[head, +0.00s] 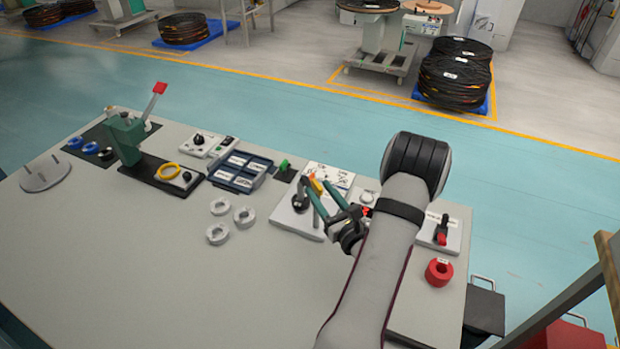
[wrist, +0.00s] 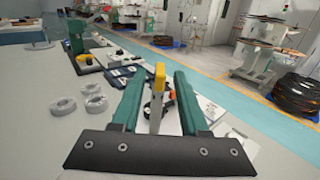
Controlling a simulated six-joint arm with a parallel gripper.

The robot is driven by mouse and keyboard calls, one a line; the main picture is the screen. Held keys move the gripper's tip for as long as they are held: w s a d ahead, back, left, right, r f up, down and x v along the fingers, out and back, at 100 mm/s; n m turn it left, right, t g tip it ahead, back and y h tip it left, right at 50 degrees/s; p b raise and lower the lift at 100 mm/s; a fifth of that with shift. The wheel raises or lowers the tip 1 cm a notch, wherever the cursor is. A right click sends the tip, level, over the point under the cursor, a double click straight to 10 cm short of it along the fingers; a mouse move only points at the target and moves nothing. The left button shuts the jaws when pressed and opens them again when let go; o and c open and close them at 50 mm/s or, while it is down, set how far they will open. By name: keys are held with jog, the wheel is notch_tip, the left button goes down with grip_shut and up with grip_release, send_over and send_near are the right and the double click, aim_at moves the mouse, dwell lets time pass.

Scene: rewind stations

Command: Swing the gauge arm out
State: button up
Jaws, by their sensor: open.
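The gauge arm (wrist: 156,98) is a pale upright bar with a yellow tip. In the wrist view it stands between the two green fingers of my gripper (wrist: 158,82), with a gap on each side. In the head view its yellow tip (head: 316,184) shows between the fingertips of my gripper (head: 317,191). My gripper is open and holds nothing. A white plate (head: 288,217) with a black round part (head: 300,202) lies under and beside the fingers. My gripper partly hides the arm's lower end.
Three grey rings (head: 244,215) lie on the table (head: 150,265) left of my gripper. A blue tray (head: 240,172) and a green press (head: 124,138) stand farther left. The table's front left is clear.

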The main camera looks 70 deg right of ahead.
aim_at(313, 181)
jog(key=x, duration=0.5)
jog(key=shift+w, duration=0.1)
grip_shut()
dwell(1.2)
